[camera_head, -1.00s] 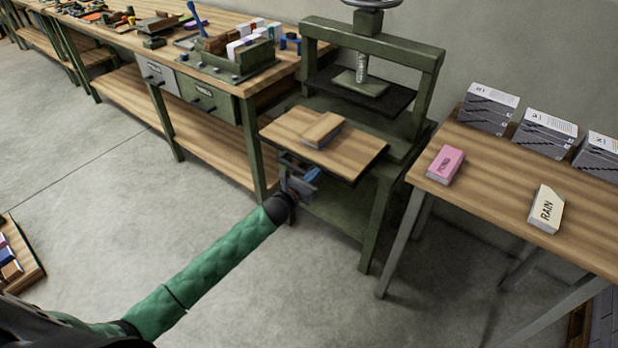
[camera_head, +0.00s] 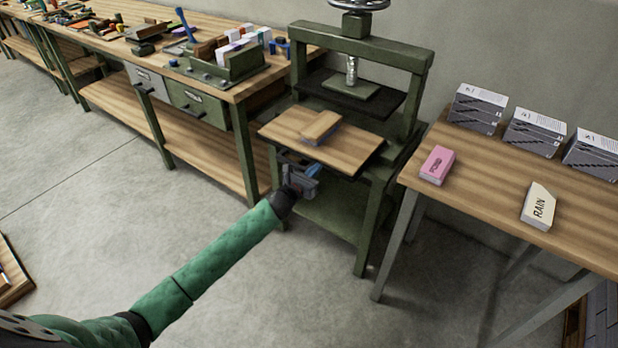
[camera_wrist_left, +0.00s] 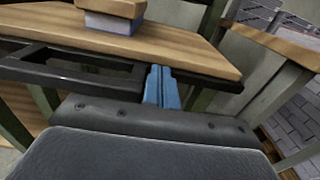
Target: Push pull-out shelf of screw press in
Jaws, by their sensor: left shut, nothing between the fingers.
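The green screw press (camera_head: 372,45) stands between a workbench and a side table. Its wooden pull-out shelf (camera_head: 345,151) sticks out toward me, with a wood-topped block (camera_head: 320,127) lying on it. In the left wrist view the shelf (camera_wrist_left: 190,48) spans the top, with the block (camera_wrist_left: 112,18) on it and a dark frame under it. My left gripper (camera_head: 314,170) is at the shelf's front edge, just below it. Its blue fingers (camera_wrist_left: 161,86) are shut and empty, with their tips at the shelf's underside or edge; I cannot tell if they touch. My right gripper is not in view.
The workbench (camera_head: 130,45) at left holds tools, a green block holder (camera_head: 232,68) and drawers. The side table (camera_head: 480,190) at right carries a pink book (camera_head: 437,165), a cream book (camera_head: 538,206) and grey stacks. The floor in front is clear.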

